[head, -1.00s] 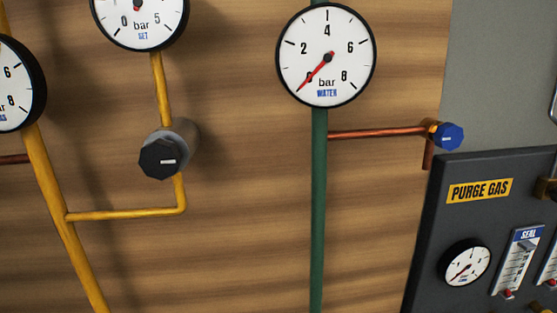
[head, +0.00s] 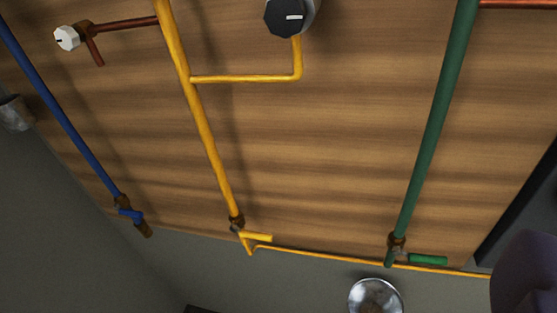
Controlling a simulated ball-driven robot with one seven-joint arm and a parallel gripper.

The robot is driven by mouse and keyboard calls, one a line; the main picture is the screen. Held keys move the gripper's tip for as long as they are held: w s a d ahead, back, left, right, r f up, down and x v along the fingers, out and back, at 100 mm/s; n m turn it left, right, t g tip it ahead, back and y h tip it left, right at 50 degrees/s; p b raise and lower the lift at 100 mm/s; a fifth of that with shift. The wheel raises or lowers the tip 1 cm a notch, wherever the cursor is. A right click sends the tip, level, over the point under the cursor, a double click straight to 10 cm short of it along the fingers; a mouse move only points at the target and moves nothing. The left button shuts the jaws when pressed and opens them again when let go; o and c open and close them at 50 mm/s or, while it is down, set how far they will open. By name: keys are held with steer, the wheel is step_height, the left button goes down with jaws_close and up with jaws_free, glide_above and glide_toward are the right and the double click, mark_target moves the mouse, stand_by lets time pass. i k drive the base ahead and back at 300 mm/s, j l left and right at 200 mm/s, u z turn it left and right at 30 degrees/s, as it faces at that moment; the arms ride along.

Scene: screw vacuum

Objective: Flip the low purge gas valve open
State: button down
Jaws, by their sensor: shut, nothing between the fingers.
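No valve marked as purge gas shows now. The dark edge of a panel (head: 530,205), in the place of the purge gas panel, is cut off at the right side of the head view; its label and fittings are out of frame. Low on the wooden wall are three lever valves: a blue-handled one (head: 128,213) at the left, a yellow-handled one (head: 256,237) in the middle, and a green-handled one (head: 428,260) at the right. The yellow and green handles lie roughly sideways. My gripper is not in view.
Yellow (head: 205,125), green (head: 430,140) and blue (head: 60,105) pipes run down the wall. A thin yellow pipe (head: 320,256) runs along its bottom. A shiny round object (head: 375,297) and a dark purple rounded shape (head: 525,275) stand at the bottom right.

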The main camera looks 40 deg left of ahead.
mark_target(234, 228)
steer(key=i+u, duration=0.1)
steer(key=u, duration=0.3)
steer(key=l+u, duration=0.15)
steer(key=u, duration=0.3)
steer(key=i+l+u, duration=0.1)
steer(key=u, duration=0.3)
steer(key=l+u, duration=0.2)
steer(key=u, duration=0.2)
